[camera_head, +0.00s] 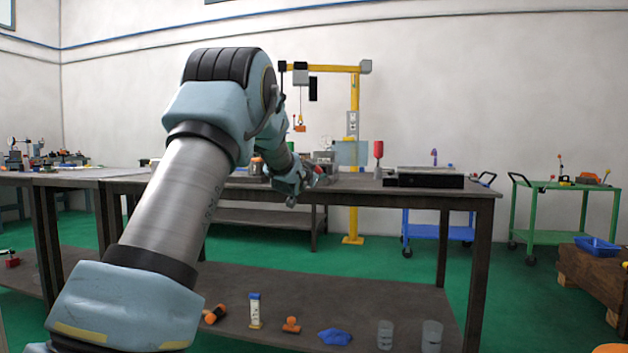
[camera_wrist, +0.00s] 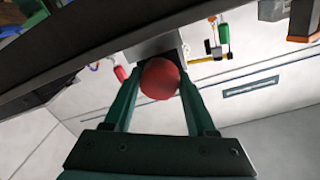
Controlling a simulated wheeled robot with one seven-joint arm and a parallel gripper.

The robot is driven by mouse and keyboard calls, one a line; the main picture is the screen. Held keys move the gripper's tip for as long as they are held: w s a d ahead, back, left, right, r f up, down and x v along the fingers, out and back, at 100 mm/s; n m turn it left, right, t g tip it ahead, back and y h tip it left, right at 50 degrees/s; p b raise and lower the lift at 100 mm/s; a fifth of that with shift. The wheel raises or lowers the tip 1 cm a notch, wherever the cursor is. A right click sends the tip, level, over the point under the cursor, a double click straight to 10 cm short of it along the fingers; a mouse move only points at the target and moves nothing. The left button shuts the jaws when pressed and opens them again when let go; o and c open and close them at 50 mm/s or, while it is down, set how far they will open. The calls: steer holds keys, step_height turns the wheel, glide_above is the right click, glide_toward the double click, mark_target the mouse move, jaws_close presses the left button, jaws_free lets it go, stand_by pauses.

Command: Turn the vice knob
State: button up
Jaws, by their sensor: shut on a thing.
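The red round vice knob (camera_wrist: 160,79) sits between the two green fingers of my gripper (camera_wrist: 157,88) in the wrist view. My gripper is shut on it, one finger on each side. A grey block of the vice (camera_wrist: 150,46) shows just behind the knob. In the head view, my arm reaches to the table's edge, and my gripper (camera_head: 306,181) is small there, close to a bit of red. The vice is mostly hidden behind my arm and gripper in that view.
A yellow hoist (camera_head: 355,110) stands behind. A green cart (camera_head: 565,184) stands at right.

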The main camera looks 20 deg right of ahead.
steer(key=m+b, duration=0.1)
steer(key=m, duration=0.1)
steer(key=m+b, duration=0.2)
steer(key=m, duration=0.1)
steer(key=shift+d+f+m, duration=0.1)
steer(key=shift+f+m, duration=0.15)
steer(key=shift+m, duration=0.05)
steer(key=m+b, duration=0.3)
steer(key=m, duration=0.1)
steer(key=shift+y+b, duration=0.3)
steer(key=m+b, duration=0.3)
steer(key=m, duration=0.2)
steer(key=shift+m+b, duration=0.3)
steer(key=shift+b, duration=0.1)
steer(key=shift+r+m+y+b, duration=0.1)
steer(key=shift+m+y+b, duration=0.2)
steer(key=shift+m+b, duration=1.4)
steer(key=shift+m+p, duration=0.35)
steer(key=shift+m, duration=0.15)
steer(key=o, duration=1.4)
steer(key=shift+r, duration=0.1)
steer(key=shift+c, duration=0.2)
steer(key=b+v, duration=0.2)
steer(key=v, duration=0.8)
steer(key=shift+s+a+f+b, duration=0.2)
steer(key=shift+s+a+b, duration=0.05)
steer(key=shift+s+b, duration=0.15)
